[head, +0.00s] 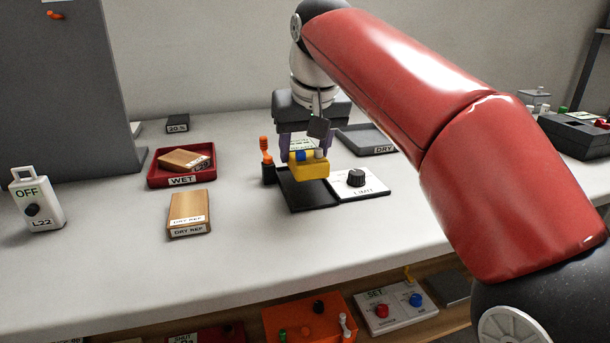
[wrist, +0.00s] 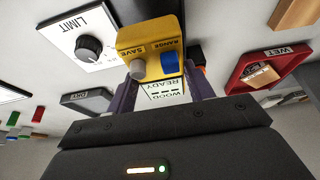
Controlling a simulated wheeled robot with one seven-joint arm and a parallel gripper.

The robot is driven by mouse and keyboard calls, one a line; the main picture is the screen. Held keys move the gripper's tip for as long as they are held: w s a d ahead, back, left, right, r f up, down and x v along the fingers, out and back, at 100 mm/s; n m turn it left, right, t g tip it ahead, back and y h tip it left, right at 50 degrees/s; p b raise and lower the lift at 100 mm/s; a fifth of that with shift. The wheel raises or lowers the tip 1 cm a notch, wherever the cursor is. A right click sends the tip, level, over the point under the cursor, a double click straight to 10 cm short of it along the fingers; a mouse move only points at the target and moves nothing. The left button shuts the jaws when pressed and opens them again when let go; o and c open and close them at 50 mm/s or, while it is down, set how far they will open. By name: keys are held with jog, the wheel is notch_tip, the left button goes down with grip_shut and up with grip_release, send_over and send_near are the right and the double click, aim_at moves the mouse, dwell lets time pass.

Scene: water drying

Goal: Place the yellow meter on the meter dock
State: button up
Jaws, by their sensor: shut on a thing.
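The yellow meter (head: 309,168) has a blue and a light knob and hangs between the fingers of my gripper (head: 304,148). In the wrist view the yellow meter (wrist: 150,50) shows its SAVE and RANGE labels, with a display reading WOOD READY. My gripper (wrist: 165,92) is shut on it, with a purple finger on each side. A black square pad (head: 306,192), which looks like the meter dock, lies under the meter, left of the white LIMIT panel (head: 360,184). I cannot tell whether the meter touches the pad.
A red WET tray (head: 155,180) holding a wood block stands left. A DRY REF block (head: 188,212) lies before it. An orange-handled tool (head: 266,160) stands close left of the pad. A grey DRY tray (head: 362,148) is behind.

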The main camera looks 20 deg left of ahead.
aim_at(307, 155)
jog(key=shift+f+b, duration=0.6)
jog(key=shift+f, duration=1.2)
jog(key=shift+f, duration=0.2)
jog(key=o, duration=1.1)
jog(key=shift+o, duration=0.2)
jog(key=p+v, duration=0.4)
jog(key=v, duration=0.8)
jog(key=shift+r, duration=0.25)
